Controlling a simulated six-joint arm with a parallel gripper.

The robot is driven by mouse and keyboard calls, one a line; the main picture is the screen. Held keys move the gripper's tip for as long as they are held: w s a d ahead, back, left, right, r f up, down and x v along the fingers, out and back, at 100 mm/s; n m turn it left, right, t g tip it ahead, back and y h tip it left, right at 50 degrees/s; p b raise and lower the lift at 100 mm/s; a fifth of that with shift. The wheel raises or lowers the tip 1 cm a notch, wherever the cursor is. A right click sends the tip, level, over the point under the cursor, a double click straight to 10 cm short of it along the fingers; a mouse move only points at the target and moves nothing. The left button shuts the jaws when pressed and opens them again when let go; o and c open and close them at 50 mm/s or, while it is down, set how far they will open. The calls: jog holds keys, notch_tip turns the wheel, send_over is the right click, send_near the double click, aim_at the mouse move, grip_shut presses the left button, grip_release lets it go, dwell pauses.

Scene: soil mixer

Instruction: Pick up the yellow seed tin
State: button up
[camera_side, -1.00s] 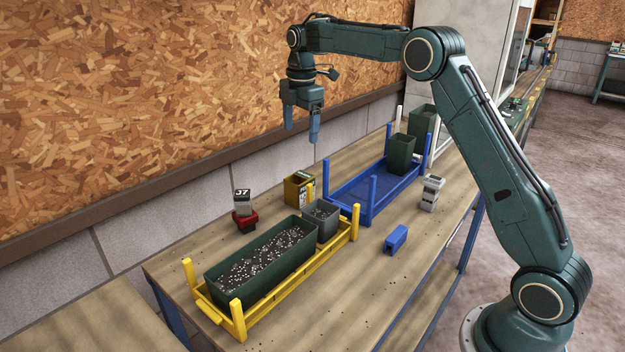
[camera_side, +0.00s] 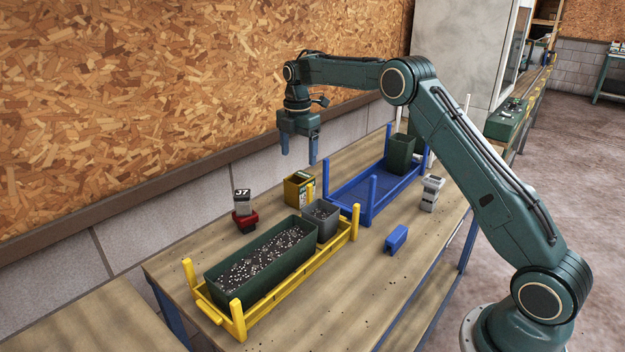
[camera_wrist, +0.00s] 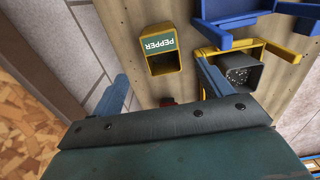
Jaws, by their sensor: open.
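The yellow seed tin (camera_side: 299,188) stands upright on the bench near the wall, behind the grey pot in the side view. In the wrist view the tin (camera_wrist: 163,67) shows its open top and a green label reading PEPPER. My gripper (camera_side: 299,162) is open and empty, above the tin with a clear gap between fingertips and tin. In the wrist view the two fingers of my gripper (camera_wrist: 163,80) point toward the tin, one on each side in the picture.
A yellow rack (camera_side: 295,280) holds a long green planter (camera_side: 222,284) of soil and a grey pot (camera_side: 323,229). A blue rack (camera_side: 365,186) holds a green pot (camera_side: 400,155).

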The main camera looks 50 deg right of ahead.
send_near(300, 182)
jog(key=shift+s+a+f, duration=1.15)
jog(key=shift+a+f, duration=0.25)
jog(key=shift+a, duration=0.05)
jog(key=shift+f, duration=0.1)
jog(key=shift+s+f, duration=0.15)
jog(key=shift+f, duration=2.35)
jog(key=c, duration=1.1)
jog(key=shift+r, duration=0.2)
notch_tip(300, 182, up, 20)
jog(key=shift+f, duration=0.2)
